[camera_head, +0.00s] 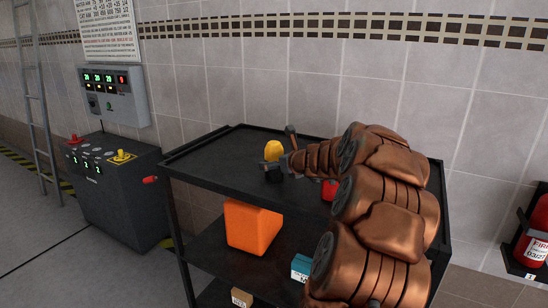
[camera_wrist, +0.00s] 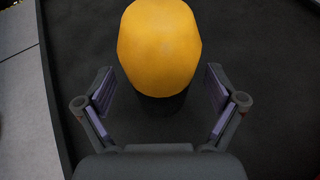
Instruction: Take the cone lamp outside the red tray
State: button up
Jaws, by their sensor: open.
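The cone lamp (camera_head: 273,150), a yellow dome on a dark base, stands on the top shelf of a black cart. It also shows in the wrist view, its yellow dome (camera_wrist: 160,45) large at the top centre. My gripper (camera_wrist: 159,82) is open, with one finger on each side of the lamp's lower part and a visible gap on both sides. In the head view my gripper (camera_head: 274,168) is at the lamp, partly hiding its base. A small red piece (camera_head: 329,190) shows beside my arm; my arm hides most of it, so I cannot tell whether it is the red tray.
The black cart (camera_head: 215,177) has a raised rim and bare shelf left of the lamp. An orange block (camera_head: 252,226) and a teal box (camera_head: 301,267) sit on the lower shelf. A control cabinet (camera_head: 115,190) stands left; a fire extinguisher (camera_head: 534,235) hangs right.

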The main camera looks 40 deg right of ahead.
jog(key=shift+w+d+f, duration=0.15)
jog(key=shift+w+f, duration=0.1)
jog(key=shift+w, duration=0.35)
jog(key=c, duration=1.3)
